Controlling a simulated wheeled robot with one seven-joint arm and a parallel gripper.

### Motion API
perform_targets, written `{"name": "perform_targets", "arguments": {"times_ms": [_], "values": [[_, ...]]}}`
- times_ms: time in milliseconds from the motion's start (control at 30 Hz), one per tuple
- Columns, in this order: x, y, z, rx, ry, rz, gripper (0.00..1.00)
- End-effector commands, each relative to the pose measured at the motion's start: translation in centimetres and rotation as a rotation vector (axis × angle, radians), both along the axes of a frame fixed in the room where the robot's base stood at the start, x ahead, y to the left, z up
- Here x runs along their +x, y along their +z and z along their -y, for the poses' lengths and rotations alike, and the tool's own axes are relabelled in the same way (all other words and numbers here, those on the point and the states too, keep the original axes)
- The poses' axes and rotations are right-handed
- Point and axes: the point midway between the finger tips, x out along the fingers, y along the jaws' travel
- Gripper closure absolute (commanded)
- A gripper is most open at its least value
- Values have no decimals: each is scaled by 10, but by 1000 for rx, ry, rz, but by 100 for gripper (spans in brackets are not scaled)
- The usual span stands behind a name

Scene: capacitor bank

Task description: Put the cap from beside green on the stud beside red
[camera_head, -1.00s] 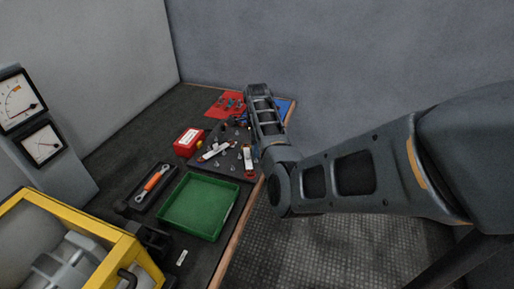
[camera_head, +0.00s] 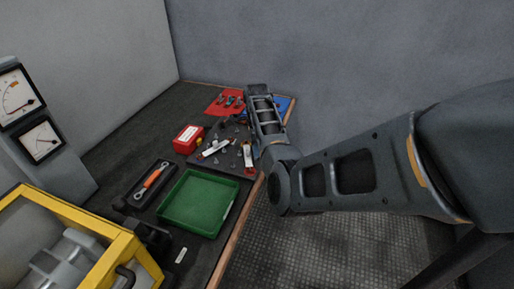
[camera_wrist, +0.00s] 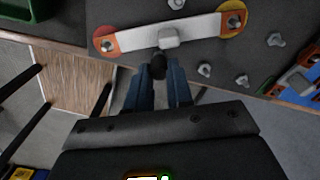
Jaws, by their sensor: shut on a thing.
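In the wrist view my gripper (camera_wrist: 158,88) has its blue fingers closed around a small dark cap (camera_wrist: 158,67), which shows just past the fingertips. It is close to the near edge of a white bar with orange ends (camera_wrist: 140,34), which lies across the dark board (camera_wrist: 195,52). Bare metal studs, such as this stud (camera_wrist: 205,69), stand right of the cap.
A red mat (camera_head: 221,108) with small parts lies behind. The table's wooden edge (camera_head: 239,223) runs along the right.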

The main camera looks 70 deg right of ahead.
Motion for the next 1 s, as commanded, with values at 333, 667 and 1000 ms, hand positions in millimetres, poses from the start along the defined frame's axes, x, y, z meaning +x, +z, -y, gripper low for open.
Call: {"name": "perform_targets", "arguments": {"times_ms": [333,667,1000], "values": [[0,-7,0,0,0,0,100],[0,-11,0,0,0,0,100],[0,-11,0,0,0,0,100]]}}
